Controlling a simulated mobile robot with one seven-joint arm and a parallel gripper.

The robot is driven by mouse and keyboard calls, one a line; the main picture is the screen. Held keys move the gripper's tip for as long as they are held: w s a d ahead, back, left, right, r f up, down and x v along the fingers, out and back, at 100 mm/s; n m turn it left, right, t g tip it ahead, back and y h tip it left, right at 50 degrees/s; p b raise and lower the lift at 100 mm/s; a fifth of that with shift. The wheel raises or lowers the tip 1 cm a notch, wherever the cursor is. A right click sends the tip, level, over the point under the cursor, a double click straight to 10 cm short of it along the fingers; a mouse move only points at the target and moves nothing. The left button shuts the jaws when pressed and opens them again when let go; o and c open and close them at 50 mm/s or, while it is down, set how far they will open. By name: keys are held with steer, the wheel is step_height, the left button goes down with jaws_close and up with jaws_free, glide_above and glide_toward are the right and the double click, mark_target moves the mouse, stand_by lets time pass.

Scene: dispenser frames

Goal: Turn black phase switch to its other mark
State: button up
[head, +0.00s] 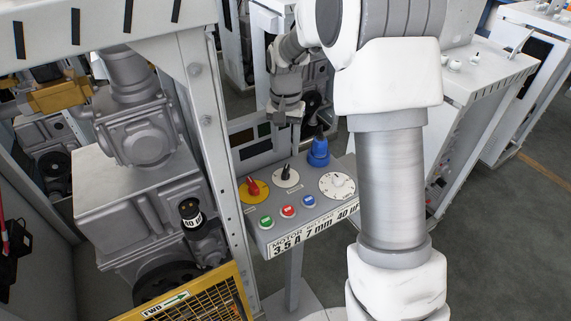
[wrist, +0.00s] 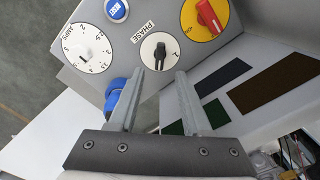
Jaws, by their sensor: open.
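The black phase switch (head: 286,172) is a narrow knob on a white round plate on the sloped control box (head: 262,240). In the wrist view the phase switch (wrist: 161,54) stands near the top middle, its handle lying along the picture's vertical, beside the word PHASE. The marks on its plate are too small to read surely. My gripper (head: 284,121) hangs above and behind the switch in the head view. In the wrist view my gripper (wrist: 160,76) is open and empty, its fingertips apart on either side below the knob, not visibly touching it.
A red knob on a yellow plate (wrist: 205,17) sits beside the switch. A blue plug (head: 318,150) rises close by at the back, and a white amps dial (head: 337,186) is to the right. Green, red and blue buttons line the front. A grey post (head: 213,125) stands left.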

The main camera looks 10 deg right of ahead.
mark_target(286, 169)
step_height(286, 169, down, 8)
steer(key=shift+r, duration=0.25)
jaws_close()
stand_by(0.3)
